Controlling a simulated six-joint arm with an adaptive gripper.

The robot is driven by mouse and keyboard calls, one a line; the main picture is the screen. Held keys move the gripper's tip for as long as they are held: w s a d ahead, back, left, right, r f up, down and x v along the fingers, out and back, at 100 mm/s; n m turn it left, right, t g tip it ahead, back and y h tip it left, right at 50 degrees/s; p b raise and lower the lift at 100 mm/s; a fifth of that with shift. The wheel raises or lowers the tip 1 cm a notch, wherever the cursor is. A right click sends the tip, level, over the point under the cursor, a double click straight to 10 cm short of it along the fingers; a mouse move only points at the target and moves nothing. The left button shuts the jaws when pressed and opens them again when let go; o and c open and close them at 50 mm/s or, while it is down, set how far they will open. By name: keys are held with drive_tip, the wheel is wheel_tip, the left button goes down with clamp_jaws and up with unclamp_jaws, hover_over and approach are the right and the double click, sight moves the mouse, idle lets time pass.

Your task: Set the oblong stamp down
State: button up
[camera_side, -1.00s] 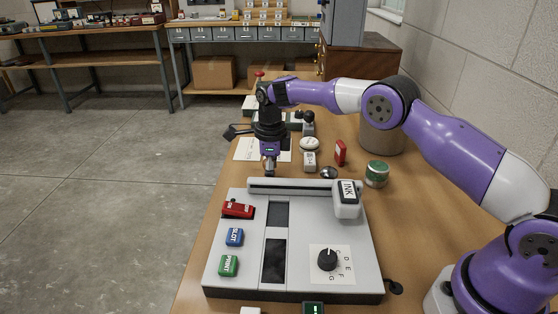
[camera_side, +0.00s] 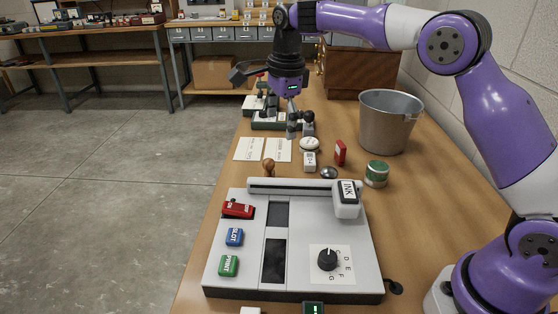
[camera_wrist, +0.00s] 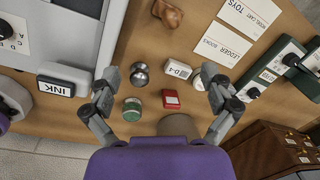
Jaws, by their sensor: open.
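A stamp with a brown wooden handle (camera_side: 269,167), which I take for the oblong stamp, stands just behind the grey machine's rear bar. The bar hides its foot, so I cannot tell its base shape there. In the wrist view the wooden stamp (camera_wrist: 168,14) is at the top edge, partly cut off. My gripper (camera_side: 291,122) is raised above the bench, beyond the stamp and a little right of it. In the wrist view my gripper (camera_wrist: 163,83) has its fingers wide apart, with nothing held between them.
The grey machine (camera_side: 230,275) fills the near bench. Behind it are two paper cards (camera_side: 278,150), a small white block (camera_side: 309,162), a silver knob (camera_side: 329,172), a red block (camera_side: 340,152) and a green tin (camera_side: 376,172). A metal bucket (camera_side: 388,122) stands at right.

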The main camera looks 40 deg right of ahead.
drive_tip(key=s+r+n+t, duration=0.2)
drive_tip(key=s+r+n, duration=0.4)
drive_tip(key=s+n, duration=0.4)
drive_tip(key=s+f+n+t, duration=0.2)
drive_tip(key=s+f+n, duration=0.2)
drive_tip(key=s+n, duration=0.7)
drive_tip(key=shift+s+d, duration=0.35)
drive_tip(key=shift+s, duration=0.65)
